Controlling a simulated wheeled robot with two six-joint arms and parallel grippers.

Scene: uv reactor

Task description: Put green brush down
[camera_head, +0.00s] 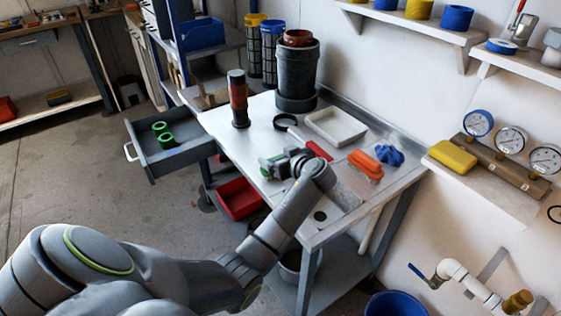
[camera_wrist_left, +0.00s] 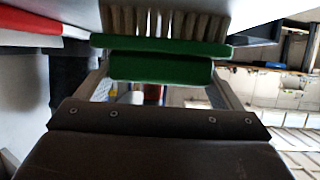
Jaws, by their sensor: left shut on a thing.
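The green brush (camera_wrist_left: 160,66) is in the jaws of my left gripper (camera_wrist_left: 158,88). In the left wrist view its green back lies across the fingers and its pale bristles point to the top of the picture, toward a pale surface. I cannot tell whether the bristles touch it. In the head view my left gripper (camera_head: 276,166) is over or at the front part of the metal worktable (camera_head: 222,124). Only a bit of green shows there, and the wrist hides much of the brush. My right gripper is not in view.
An orange brush (camera_head: 366,164), a blue crumpled thing (camera_head: 389,155), a white tray (camera_head: 335,127) and a magnifier (camera_head: 285,121) lie on the worktable. A red-black cylinder (camera_head: 238,100) and a large grey vessel (camera_head: 297,72) stand farther back. An open drawer (camera_head: 170,150) juts out left.

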